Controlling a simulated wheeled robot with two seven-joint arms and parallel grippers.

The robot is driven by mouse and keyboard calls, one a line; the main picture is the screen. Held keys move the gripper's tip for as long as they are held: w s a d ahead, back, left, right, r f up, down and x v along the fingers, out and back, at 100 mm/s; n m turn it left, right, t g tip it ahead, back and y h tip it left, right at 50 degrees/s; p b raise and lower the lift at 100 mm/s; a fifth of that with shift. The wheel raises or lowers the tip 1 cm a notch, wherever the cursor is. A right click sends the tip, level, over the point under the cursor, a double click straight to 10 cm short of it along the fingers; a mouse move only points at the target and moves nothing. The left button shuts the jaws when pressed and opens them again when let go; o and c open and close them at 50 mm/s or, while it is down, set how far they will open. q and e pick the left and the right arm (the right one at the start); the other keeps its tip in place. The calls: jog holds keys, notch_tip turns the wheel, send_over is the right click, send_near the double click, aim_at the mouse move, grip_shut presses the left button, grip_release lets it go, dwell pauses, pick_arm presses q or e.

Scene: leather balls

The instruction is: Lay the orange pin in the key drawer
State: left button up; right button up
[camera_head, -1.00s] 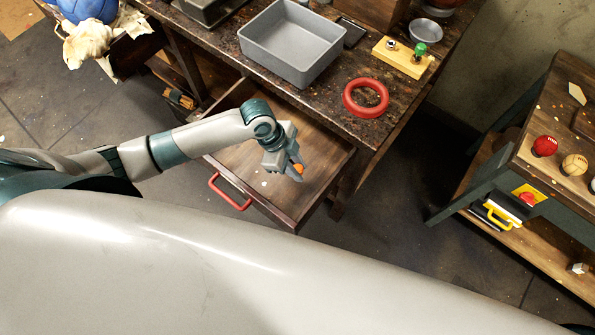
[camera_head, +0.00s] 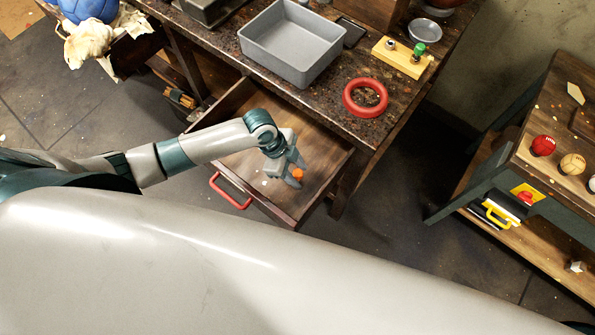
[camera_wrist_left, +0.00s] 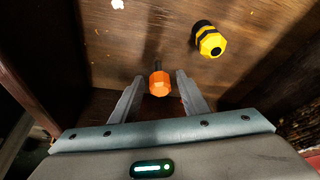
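The orange pin (camera_head: 297,174) is within the open drawer (camera_head: 325,152) under the workbench. In the left wrist view its orange faceted head (camera_wrist_left: 160,84) faces me, with a dark shaft behind it. My left gripper (camera_head: 298,172) is inside the drawer outline. In the left wrist view its fingers (camera_wrist_left: 159,80) are spread, with a gap on each side of the pin head. I cannot tell whether the pin rests fully on the drawer floor. My right gripper is not in view.
A yellow and black object (camera_wrist_left: 208,40) is in the drawer beside the pin. The drawer has a red handle (camera_head: 230,191). On the bench are a grey tray (camera_head: 290,60), a red ring (camera_head: 365,97) and a yellow block (camera_head: 402,58). A side table (camera_head: 545,185) with balls stands at right.

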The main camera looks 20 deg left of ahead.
pick_arm(q)
jog(key=shift+r, duration=0.2)
jog(key=b+v, duration=0.2)
jog(key=v, duration=1)
jog(key=shift+a+f, duration=0.1)
dwell(0.3)
